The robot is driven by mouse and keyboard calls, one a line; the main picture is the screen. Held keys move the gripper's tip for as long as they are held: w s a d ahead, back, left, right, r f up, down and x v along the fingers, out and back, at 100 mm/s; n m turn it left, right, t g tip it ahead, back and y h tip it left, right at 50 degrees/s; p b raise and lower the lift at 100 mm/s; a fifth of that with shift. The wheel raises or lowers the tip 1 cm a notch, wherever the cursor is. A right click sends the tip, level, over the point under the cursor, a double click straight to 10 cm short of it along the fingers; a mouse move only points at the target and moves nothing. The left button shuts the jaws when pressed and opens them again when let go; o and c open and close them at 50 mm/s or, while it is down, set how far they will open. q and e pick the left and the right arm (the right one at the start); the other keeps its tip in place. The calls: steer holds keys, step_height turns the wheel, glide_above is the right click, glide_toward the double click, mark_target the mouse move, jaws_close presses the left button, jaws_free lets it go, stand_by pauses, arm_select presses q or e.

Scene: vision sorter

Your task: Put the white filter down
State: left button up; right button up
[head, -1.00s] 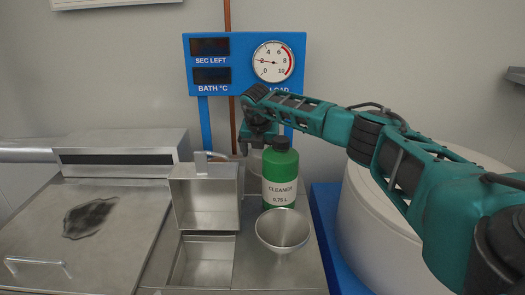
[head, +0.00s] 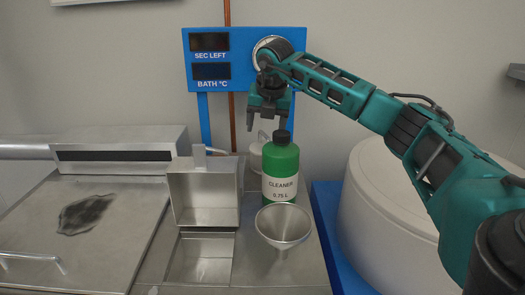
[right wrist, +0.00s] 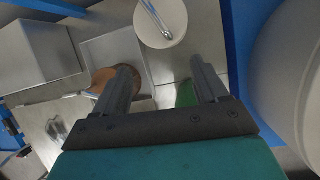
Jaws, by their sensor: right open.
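A white piece (head: 256,161), which I take for the white filter, stands at the back of the metal counter. The green-and-white cleaner bottle (head: 281,178) hides part of it. My right gripper (head: 266,121) is open, pointing down above the white piece and the bottle, apart from both. In the right wrist view, the two fingers (right wrist: 162,68) are spread with nothing held between them. A green patch of the bottle (right wrist: 184,94) shows beside one finger. My left gripper is not in view.
A metal funnel (head: 284,224) stands in front of the bottle. An upright metal box (head: 205,194) and a shallow metal tray (head: 202,262) are to its left. A blue display panel (head: 225,45) stands behind. A large white drum (head: 385,215) is at the right.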

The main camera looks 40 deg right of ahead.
mark_target(267, 136)
steer(key=s+d+f+t+b, duration=0.1)
steer(key=s+d+n+t+b, duration=0.1)
steer(key=shift+s+d+f+n+y, duration=0.3)
steer(key=shift+s+d+f+y, duration=0.05)
steer(key=shift+s+f+y, duration=0.05)
steer(key=shift+c, duration=1.4)
steer(key=s+r+n+t+b, duration=0.2)
steer(key=s+r+t+b, duration=0.1)
steer(key=shift+s+d+r+n, duration=0.15)
steer(key=shift+d+r+n, duration=0.15)
steer(key=shift+d+n, duration=0.1)
steer(key=shift+c, duration=1.3)
steer(key=x, duration=0.8)
steer(key=w+r+x, duration=0.1)
steer(key=x, duration=0.3)
steer(key=shift+a+p, duration=0.25)
steer(key=shift+p, duration=0.1)
steer(key=shift+w+d+f, duration=0.1)
steer(key=shift+w+f, duration=0.05)
steer(key=shift+w, duration=0.05)
